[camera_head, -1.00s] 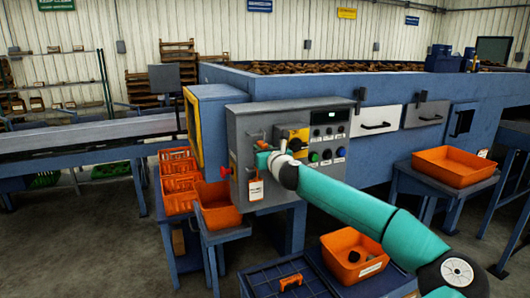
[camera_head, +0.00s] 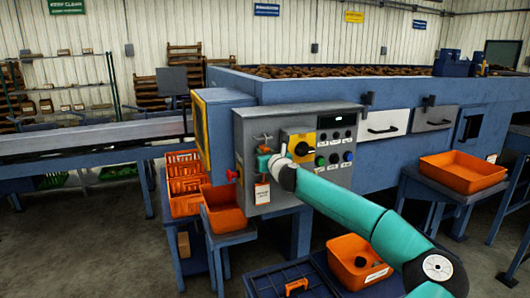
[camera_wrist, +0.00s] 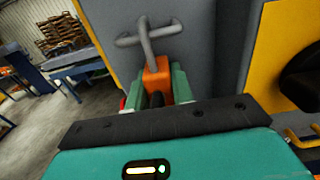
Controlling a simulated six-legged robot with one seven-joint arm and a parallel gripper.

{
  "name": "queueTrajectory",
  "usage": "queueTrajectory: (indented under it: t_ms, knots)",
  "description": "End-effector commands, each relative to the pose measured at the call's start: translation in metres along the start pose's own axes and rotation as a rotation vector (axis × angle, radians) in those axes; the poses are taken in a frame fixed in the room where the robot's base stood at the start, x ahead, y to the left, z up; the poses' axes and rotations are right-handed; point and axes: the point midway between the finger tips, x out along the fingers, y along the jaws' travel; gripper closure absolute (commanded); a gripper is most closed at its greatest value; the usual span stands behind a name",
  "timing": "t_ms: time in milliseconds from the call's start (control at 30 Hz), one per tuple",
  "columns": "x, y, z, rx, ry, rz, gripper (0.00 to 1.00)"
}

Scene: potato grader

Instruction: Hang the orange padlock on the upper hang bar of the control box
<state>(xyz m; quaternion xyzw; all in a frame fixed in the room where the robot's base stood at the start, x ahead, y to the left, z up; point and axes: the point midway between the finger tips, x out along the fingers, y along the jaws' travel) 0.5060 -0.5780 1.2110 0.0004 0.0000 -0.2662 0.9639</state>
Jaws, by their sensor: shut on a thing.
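The grey control box (camera_head: 247,122) is on the front of the blue machine. My gripper (camera_head: 264,160) is at its left front, left of the yellow switch plate. In the wrist view my gripper (camera_wrist: 158,98) is shut on the orange padlock (camera_wrist: 157,77), with a teal finger on each side. A grey upright rod, apparently the shackle, rises from the padlock and crosses a grey bar (camera_wrist: 168,30), apparently the upper hang bar. I cannot tell whether the shackle is around the bar or only in front of it. A white tag (camera_head: 262,194) hangs below my gripper.
A yellow plate with a black rotary switch (camera_head: 302,149) is close on the right. A red button (camera_head: 232,176) sticks out at the box's left side. Orange bins (camera_head: 222,214) stand below left, and another orange bin (camera_head: 358,280) is below my arm.

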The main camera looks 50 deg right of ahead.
Motion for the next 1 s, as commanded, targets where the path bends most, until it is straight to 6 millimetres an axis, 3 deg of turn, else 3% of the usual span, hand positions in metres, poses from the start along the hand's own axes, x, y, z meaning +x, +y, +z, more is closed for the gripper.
queueTrajectory:
  t_ms: [167,200,300,667,833,1000]
  knots:
    - [0.000,0.000,0.001,0.000,-0.001,0.000,0.97]
    - [0.000,0.000,0.001,0.000,-0.001,0.000,0.71]
    - [0.000,0.000,0.000,0.000,-0.001,0.000,0.51]
    - [-0.003,-0.001,0.000,0.000,0.001,0.000,0.51]
    - [-0.022,-0.001,-0.001,0.001,0.001,-0.001,0.51]
    - [-0.056,-0.002,0.000,0.000,0.000,-0.002,0.51]
